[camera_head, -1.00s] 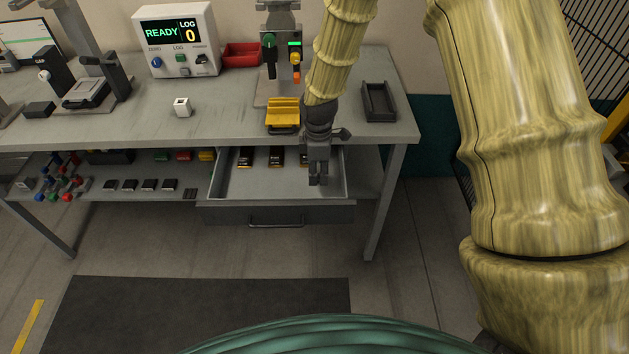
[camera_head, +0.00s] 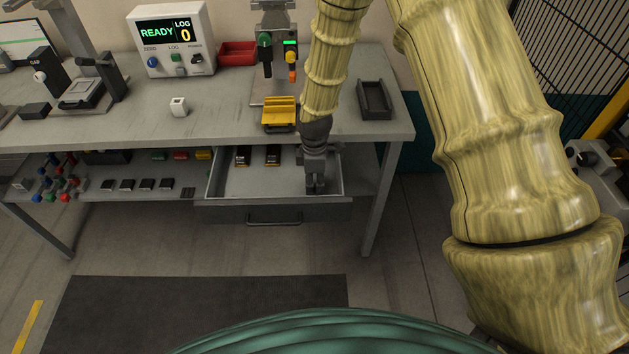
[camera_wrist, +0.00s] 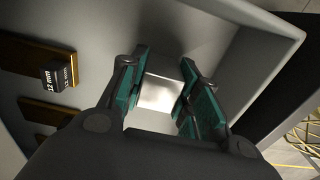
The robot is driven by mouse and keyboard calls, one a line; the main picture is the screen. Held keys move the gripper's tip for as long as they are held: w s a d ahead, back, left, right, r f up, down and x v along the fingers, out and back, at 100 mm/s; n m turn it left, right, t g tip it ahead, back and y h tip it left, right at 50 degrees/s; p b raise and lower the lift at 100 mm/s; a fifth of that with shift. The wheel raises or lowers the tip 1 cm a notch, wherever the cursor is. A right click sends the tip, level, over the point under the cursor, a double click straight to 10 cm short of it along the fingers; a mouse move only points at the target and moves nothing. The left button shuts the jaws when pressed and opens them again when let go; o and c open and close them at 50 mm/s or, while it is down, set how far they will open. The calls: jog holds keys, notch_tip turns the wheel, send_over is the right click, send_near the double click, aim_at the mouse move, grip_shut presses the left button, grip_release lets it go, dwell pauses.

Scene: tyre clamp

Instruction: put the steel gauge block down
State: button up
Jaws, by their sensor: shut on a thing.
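My gripper (camera_head: 316,187) reaches down into the open drawer (camera_head: 332,205) under the bench, in its right part. In the wrist view its teal-padded fingers (camera_wrist: 160,95) are closed around a bright, shiny square face, the steel gauge block (camera_wrist: 160,93). The fingers hide the block's sides, and it cannot be made out in the head view. I cannot tell whether the block touches the drawer floor. A dark block marked 12 mm (camera_wrist: 57,76) sits on a brown-gold strip at the left of the wrist view.
Two dark blocks with yellowish ends (camera_head: 243,156) (camera_head: 273,156) lie at the drawer's back left. The drawer's right wall is close to my gripper. Above, the bench holds a yellow fixture (camera_head: 279,112), a dark tray (camera_head: 374,99) and a white cube (camera_head: 178,106).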

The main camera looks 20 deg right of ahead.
aim_at(314, 178)
jog(key=o, duration=1.2)
jog(key=shift+f, duration=0.1)
jog(key=shift+c, duration=0.2)
notch_tip(314, 178, up, 12)
jog(key=b, duration=0.2)
